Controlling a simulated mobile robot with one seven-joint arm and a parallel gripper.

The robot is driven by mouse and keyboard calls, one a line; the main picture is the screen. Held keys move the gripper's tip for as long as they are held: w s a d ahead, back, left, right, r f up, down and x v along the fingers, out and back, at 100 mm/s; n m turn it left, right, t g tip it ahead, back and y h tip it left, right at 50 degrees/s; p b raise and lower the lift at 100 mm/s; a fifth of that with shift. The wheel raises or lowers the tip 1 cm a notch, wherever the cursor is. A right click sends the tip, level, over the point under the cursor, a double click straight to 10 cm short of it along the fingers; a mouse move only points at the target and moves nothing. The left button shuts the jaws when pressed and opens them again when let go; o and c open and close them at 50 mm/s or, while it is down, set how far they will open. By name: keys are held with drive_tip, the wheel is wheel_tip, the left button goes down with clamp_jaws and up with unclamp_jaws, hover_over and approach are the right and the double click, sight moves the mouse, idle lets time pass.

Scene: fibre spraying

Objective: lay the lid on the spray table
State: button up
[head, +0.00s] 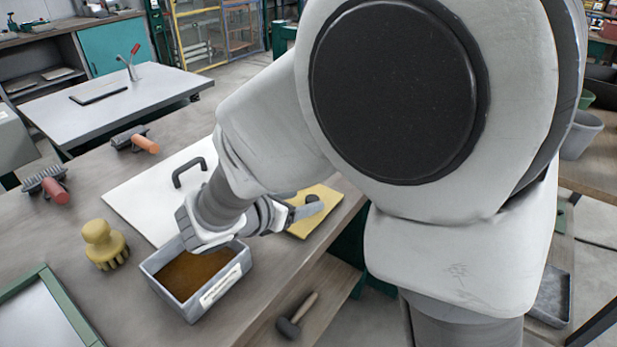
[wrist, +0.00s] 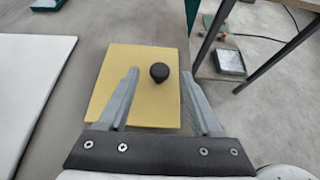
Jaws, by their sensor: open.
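A flat yellow plate with a round black knob, which may be the lid, lies on the wooden bench; the plate (head: 325,219) is partly hidden by my gripper in the head view and shows more fully in the wrist view (wrist: 112,78). My gripper (wrist: 161,77) is open above the plate, with the knob (wrist: 159,72) between its fingertips in the picture and no clear contact. A white panel (head: 135,198) with a black handle lies to the left and could also be a lid. A pale table (head: 150,88) with a red-tipped lever, perhaps the spray table, stands behind.
A grey box (head: 168,287) of brown material stands in front of the white panel. A yellow knobbed brush (head: 103,240), two rollers and a green-framed tray (head: 45,315) are at the left. A mallet (head: 296,315) lies on a lower shelf. The pale table's top is mostly clear.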

drive_tip(key=p+v, duration=0.1)
drive_tip(key=v, duration=0.6)
drive_tip(key=s+d+r+m+g+y, duration=0.2)
drive_tip(key=s+d+m, duration=0.4)
drive_tip(key=m, duration=0.8)
drive_tip(key=s+d+r+m+g+y, duration=0.2)
drive_tip(key=s+d+r+m+y, duration=0.2)
drive_tip(key=s+d+m, duration=0.3)
drive_tip(key=d+m+y, duration=0.1)
drive_tip(key=d+m, duration=0.3)
drive_tip(key=m, duration=0.3)
drive_tip(key=shift+s+d+y, duration=0.15)
drive_tip(key=shift+s+y, duration=0.15)
drive_tip(key=shift+r, duration=0.1)
